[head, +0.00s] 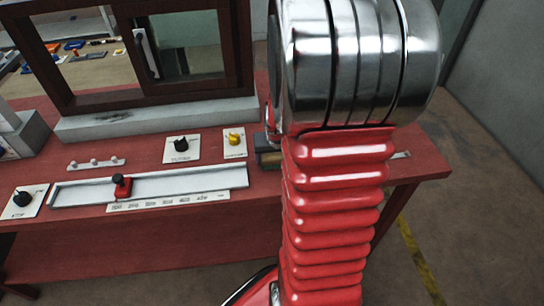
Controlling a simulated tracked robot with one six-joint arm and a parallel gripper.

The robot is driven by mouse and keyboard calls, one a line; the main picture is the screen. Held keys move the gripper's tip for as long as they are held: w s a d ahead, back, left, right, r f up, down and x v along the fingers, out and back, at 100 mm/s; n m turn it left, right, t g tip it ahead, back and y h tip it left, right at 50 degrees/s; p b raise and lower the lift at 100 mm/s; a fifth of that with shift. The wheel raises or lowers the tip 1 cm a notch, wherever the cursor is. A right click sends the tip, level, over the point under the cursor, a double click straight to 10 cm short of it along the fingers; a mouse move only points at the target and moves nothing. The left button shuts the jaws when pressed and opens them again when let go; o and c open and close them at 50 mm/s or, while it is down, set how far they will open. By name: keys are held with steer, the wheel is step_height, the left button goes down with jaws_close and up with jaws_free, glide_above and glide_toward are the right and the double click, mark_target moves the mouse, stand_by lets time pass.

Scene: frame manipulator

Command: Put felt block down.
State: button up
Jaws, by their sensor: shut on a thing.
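My gripper is not visible; my red ribbed arm and its metal joint fill the middle right of the head view and may hide it. I cannot make out the felt block for certain. A dark olive and tan block-like thing (268,158) shows partly at the left edge of my arm, on the red table (150,240). The rest of it is hidden behind my arm, so I cannot tell what it is or whether anything holds it.
The table holds a pale slider rail (205,181) with a red slider (122,187), black knobs (181,144) (22,198), a yellow knob (234,138) and a white strip with pegs (96,163). A dark window frame (240,50) stands on a grey sill (160,117). Floor is clear at right.

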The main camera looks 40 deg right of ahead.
steer(key=shift+s+f, duration=0.15)
steer(key=shift+f, duration=0.25)
steer(key=o, duration=1.6)
steer(key=shift+s+a, duration=0.1)
steer(key=shift+o, duration=0.4)
steer(key=shift+r, duration=0.65)
steer(key=v, duration=1.3)
steer(key=shift+r, duration=0.25)
